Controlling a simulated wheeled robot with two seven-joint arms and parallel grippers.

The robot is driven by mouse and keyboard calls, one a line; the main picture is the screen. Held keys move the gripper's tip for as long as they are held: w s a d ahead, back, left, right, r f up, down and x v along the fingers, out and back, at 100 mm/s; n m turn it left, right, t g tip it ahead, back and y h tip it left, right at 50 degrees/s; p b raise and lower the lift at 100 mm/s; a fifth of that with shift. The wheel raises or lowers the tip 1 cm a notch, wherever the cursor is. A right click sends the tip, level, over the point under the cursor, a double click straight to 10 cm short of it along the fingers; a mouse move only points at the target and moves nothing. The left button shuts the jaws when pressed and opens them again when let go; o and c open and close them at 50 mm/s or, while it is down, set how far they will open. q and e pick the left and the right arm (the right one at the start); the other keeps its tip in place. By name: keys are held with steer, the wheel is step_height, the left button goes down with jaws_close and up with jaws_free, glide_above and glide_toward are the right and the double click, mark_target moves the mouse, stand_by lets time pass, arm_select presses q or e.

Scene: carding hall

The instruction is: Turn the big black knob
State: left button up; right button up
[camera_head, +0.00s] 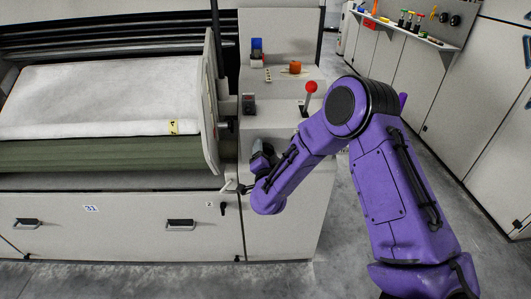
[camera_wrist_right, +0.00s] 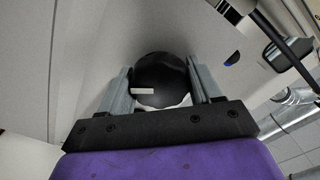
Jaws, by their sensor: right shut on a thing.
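The big black knob (camera_wrist_right: 165,72) shows in the right wrist view, round and dark with a short white mark lying nearly level in the picture. The two grey fingers of my right gripper (camera_wrist_right: 163,88) stand on either side of it, shut on it. In the head view my purple right arm reaches to the front of the light grey side cabinet (camera_head: 285,225). My right gripper (camera_head: 261,160) is small there, and the knob is mostly hidden by it. My left gripper is in neither view.
A red-ball lever (camera_head: 311,87) stands on the cabinet's step, close to my arm. A small dark box (camera_head: 249,104) and an orange item (camera_head: 295,67) are nearby. The machine with a white sheet (camera_head: 100,98) fills the left. Floor is free at right.

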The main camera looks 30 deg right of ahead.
steer(key=o, duration=1)
steer(key=shift+o, duration=0.2)
steer(key=v, duration=1)
steer(key=shift+s+b, duration=0.3)
steer(key=shift+b, duration=0.05)
steer(key=shift+a, duration=0.15)
